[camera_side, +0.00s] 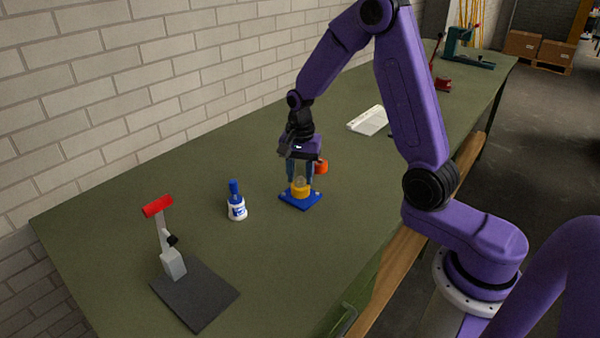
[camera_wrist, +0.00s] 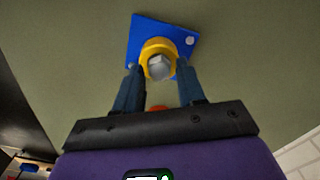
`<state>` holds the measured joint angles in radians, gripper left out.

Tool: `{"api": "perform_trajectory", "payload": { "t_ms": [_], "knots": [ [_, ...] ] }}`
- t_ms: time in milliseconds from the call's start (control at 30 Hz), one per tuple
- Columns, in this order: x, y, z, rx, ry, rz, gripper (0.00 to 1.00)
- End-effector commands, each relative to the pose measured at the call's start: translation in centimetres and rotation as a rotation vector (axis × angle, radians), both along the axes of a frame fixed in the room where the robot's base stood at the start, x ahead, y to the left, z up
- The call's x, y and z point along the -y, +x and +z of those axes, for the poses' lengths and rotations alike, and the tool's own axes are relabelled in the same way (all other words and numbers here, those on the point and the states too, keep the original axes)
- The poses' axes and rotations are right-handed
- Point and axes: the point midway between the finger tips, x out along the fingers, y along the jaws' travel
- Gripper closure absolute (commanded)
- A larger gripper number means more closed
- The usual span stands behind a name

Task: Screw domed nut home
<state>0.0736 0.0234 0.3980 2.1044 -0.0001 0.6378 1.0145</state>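The silver-grey domed nut (camera_wrist: 159,67) sits in the middle of a yellow round collar (camera_wrist: 147,48) on a blue square plate (camera_wrist: 180,32). In the side view the nut (camera_side: 301,182) shows small above the yellow collar (camera_side: 300,191) on the blue plate (camera_side: 300,203). My gripper (camera_side: 300,179) points down right over the collar. In the wrist view its two dark blue fingers (camera_wrist: 159,72) stand apart, one on each side of the nut, with a visible gap to it. The gripper holds nothing. The threads under the nut are hidden.
An orange-red round part (camera_side: 321,167) stands just behind the plate. A white bottle with a blue top (camera_side: 236,207) is to the left. A red-topped stand (camera_side: 171,255) on a dark base is front left. A white tray (camera_side: 368,121) lies farther back. Green bench between is clear.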

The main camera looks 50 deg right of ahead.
Motion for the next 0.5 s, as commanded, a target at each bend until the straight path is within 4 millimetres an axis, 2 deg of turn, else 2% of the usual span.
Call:
{"api": "perform_trajectory", "payload": {
  "t_ms": [133,500],
  "knots": [
    [-0.04,-0.02,-0.01,-0.001,0.0,0.105,0.61],
    [-0.04,-0.04,-0.02,-0.001,0.0,0.147,0.61]
  ]
}}
